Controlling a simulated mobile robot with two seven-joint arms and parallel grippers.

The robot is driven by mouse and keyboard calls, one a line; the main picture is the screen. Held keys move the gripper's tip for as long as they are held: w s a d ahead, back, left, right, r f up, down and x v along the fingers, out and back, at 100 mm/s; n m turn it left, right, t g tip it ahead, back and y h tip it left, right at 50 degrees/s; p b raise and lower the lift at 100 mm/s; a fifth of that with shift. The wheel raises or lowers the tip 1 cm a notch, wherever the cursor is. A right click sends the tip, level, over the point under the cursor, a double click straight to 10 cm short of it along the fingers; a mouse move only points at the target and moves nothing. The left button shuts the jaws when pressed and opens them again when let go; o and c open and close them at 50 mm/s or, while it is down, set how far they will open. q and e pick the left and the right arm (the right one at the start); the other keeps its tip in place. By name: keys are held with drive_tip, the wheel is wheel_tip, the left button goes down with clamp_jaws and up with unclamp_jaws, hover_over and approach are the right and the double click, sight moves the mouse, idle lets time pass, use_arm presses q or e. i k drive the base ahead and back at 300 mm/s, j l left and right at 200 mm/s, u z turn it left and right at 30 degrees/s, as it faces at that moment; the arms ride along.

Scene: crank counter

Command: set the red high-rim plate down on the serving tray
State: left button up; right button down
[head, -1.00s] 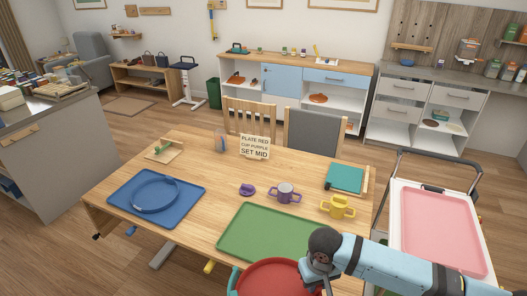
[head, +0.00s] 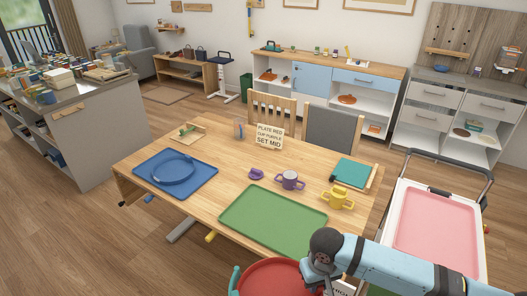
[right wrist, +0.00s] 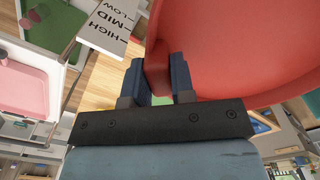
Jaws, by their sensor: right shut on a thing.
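The red high-rim plate (head: 268,279) is at the bottom of the head view, in front of the table's near edge and partly cut off by the frame. My right gripper (head: 318,278) is at its right side. In the right wrist view the jaws (right wrist: 160,78) are shut on the rim of the red plate (right wrist: 235,45). A green tray (head: 272,218) lies empty on the table, beyond the plate. A pink tray (head: 437,232) lies empty on a white cart at the right. I cannot tell which one is the serving tray. My left gripper is not in view.
A HIGH/MID/LOW card (right wrist: 112,27) is near the plate. Chairs stand behind the table.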

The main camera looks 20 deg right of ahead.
sight(436, 218)
drive_tip(key=k+l+u, duration=0.2)
drive_tip(key=l, duration=0.25)
drive_tip(key=k+l+u, duration=0.15)
drive_tip(key=l, duration=0.25)
drive_tip(key=k+l+u, duration=0.2)
drive_tip(key=k+l, duration=0.15)
drive_tip(key=k+l+u, duration=0.2)
drive_tip(key=l, duration=0.25)
drive_tip(key=k+l+u, duration=0.2)
drive_tip(key=l, duration=0.25)
drive_tip(key=k+l+u, duration=0.35)
drive_tip(key=l, duration=0.25)
drive_tip(key=k+l+u, duration=0.15)
drive_tip(key=l, duration=0.65)
drive_tip(key=k+l+u, duration=0.1)
drive_tip(key=l, duration=0.25)
drive_tip(key=k+l, duration=0.15)
drive_tip(key=l, duration=0.2)
drive_tip(key=l+u, duration=0.1)
drive_tip(key=l, duration=0.3)
drive_tip(key=k, duration=0.05)
